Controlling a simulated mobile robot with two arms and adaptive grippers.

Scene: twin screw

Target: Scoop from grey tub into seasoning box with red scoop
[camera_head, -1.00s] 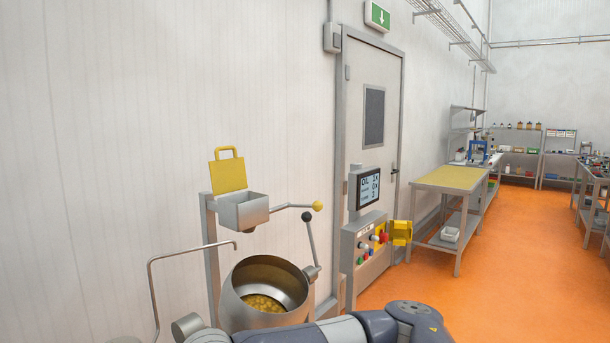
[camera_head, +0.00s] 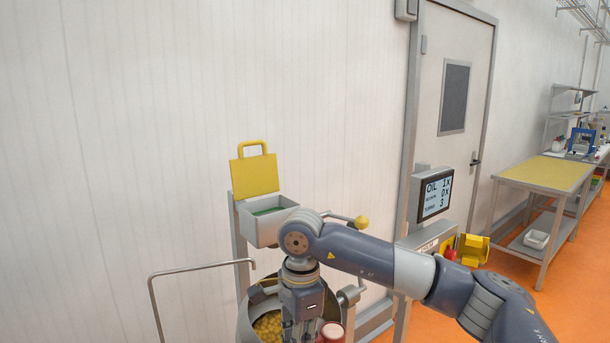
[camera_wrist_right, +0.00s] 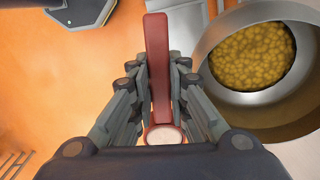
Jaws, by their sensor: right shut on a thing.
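My right gripper (camera_head: 307,331) is over the front of the steel drum in the head view. Its fingers are shut on the handle of the red scoop (camera_wrist_right: 158,32), which also shows at the bottom of the head view (camera_head: 332,331). The scoop's round cup is near the palm in the wrist view, with a pale surface inside. The seasoning box (camera_head: 258,232) is a grey metal box with its yellow lid (camera_head: 254,176) standing open and green showing inside. The gripper is below and in front of it. No grey tub is in view. My left gripper is not in view.
The steel drum (camera_wrist_right: 221,92) holds yellow chunks and is beside the gripper. A bent metal rail (camera_head: 200,268) stands at left. A lever with a yellow knob (camera_head: 361,222) is right of the box. A control panel with screen (camera_head: 436,194) and a yellow-topped table (camera_head: 545,172) are further right.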

